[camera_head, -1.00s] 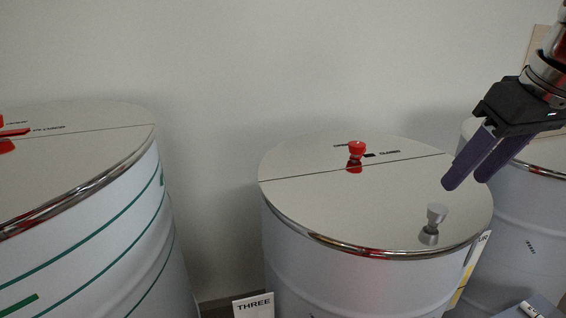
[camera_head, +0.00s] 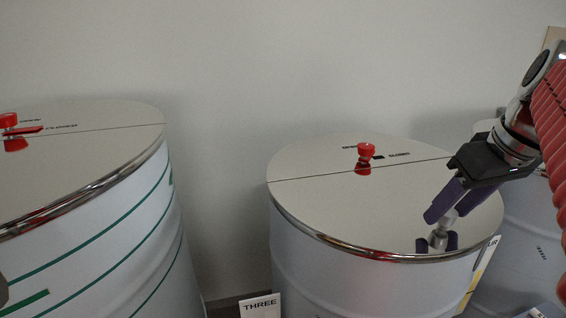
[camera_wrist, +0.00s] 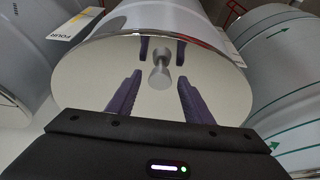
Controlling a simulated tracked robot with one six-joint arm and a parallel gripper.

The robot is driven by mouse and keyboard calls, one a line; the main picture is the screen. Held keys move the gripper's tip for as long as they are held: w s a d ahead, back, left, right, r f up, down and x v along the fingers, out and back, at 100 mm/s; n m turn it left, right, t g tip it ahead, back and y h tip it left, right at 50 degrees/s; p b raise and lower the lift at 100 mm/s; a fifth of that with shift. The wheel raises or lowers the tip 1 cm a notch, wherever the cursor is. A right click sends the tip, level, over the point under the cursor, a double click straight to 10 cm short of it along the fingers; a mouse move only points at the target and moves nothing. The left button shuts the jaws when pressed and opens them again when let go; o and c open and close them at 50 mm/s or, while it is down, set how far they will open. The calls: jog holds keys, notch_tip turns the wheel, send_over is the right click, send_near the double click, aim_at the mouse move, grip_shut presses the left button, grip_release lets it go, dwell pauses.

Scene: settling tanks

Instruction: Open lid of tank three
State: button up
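The middle tank's round mirror-like lid (camera_head: 330,210) lies flat and shut, with a seam across it. A small grey knob (camera_head: 437,236) stands on its near part; it also shows in the wrist view (camera_wrist: 160,76). My gripper (camera_head: 445,212) is open, tilted down at the knob. In the wrist view the knob appears between the two purple fingers, apart from both; I cannot tell how far they reach around it. Finger reflections show in the lid. A THREE sign (camera_head: 260,306) stands at this tank's lower left.
A red knob (camera_head: 365,151) sits on the lid's far part. A green-striped tank (camera_head: 110,220) stands at left. Another tank (camera_head: 530,240) is at right, behind my arm. A FOUR sign (camera_wrist: 72,33) stands beside the middle tank. A plain wall is behind.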

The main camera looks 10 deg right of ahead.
grip_shut()
dwell(0.3)
jog(key=shift+r, duration=0.15)
